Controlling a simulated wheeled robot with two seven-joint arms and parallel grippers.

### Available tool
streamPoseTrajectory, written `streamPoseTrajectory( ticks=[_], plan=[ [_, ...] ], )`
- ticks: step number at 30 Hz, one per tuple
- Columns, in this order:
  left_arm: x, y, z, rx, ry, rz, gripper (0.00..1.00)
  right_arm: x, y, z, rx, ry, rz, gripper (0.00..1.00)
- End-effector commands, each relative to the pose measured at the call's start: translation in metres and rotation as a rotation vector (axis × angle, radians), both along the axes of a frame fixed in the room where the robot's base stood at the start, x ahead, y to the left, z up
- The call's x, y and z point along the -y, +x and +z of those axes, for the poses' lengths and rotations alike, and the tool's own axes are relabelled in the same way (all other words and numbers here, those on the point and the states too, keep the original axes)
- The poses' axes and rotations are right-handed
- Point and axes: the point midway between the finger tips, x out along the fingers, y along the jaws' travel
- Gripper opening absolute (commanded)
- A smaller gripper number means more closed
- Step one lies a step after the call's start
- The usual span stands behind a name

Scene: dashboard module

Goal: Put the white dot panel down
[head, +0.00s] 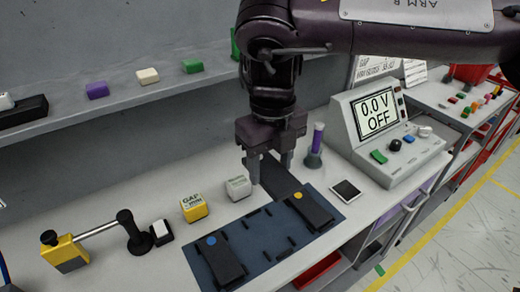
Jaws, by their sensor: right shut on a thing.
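My right gripper (270,172) comes down from the top, at the far side of the blue board. It is shut on a dark, flat panel (283,180), which I take as the white dot panel; no dot shows on it. The panel slants toward the board's far edge, and I cannot tell whether it touches the surface. The dark blue board (265,254) carries a blue dot panel (219,262) at its left end and a yellow dot panel (312,210) at its right end. Small dark pegs stand between them. My left gripper is not in view.
A yellow cube (194,208) and a grey cube (238,188) stand left of the gripper. A purple-topped tube (317,140), a meter reading 0.0 V OFF (380,135) and a small black-screened device (345,190) are to the right. A lever tool (95,235) lies left.

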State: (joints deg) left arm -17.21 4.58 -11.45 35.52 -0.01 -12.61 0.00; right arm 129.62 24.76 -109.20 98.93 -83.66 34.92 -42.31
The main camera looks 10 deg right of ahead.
Motion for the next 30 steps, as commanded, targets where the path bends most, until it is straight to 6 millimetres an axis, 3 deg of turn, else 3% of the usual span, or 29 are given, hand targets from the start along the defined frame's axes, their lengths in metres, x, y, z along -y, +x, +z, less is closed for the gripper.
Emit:
streamPoseTrajectory(
  ticks=[5,11,30],
  plan=[
    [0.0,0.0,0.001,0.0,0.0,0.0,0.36,0.0,0.001,0.004,0.001,0.0,-0.017,0.28],
    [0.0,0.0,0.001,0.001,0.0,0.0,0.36,0.005,0.006,0.003,0.0,0.002,-0.219,0.28],
    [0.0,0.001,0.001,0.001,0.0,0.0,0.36,0.036,0.035,-0.002,-0.006,0.001,-1.451,0.28]
  ],
)
